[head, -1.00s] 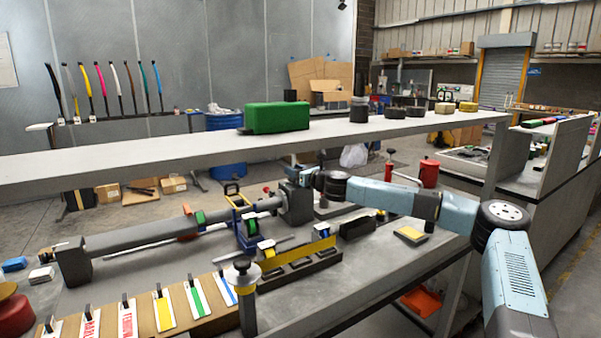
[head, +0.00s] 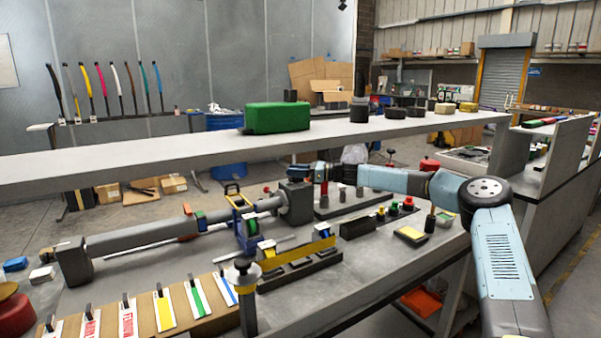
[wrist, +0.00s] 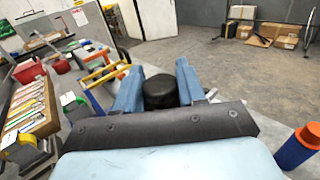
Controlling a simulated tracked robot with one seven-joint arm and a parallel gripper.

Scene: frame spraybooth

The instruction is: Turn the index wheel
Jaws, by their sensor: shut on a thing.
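In the wrist view, a black round knob (wrist: 160,92), which I take for the index wheel, sits between the two blue fingers of my gripper (wrist: 158,82). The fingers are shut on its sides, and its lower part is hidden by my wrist. In the head view, my gripper (head: 300,172) is at the top of the grey headstock block (head: 296,205), at the right end of a long grey bar fixture (head: 140,238). The wheel itself cannot be made out in the head view.
A grey shelf (head: 150,158) with a green box (head: 277,118) runs above the bench. A blue clamp stand (head: 242,215) stands left of the headstock; a yellow-edged rack (head: 300,256) is in front. An orange-and-blue bottle (wrist: 297,148) is close at the wrist view's right.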

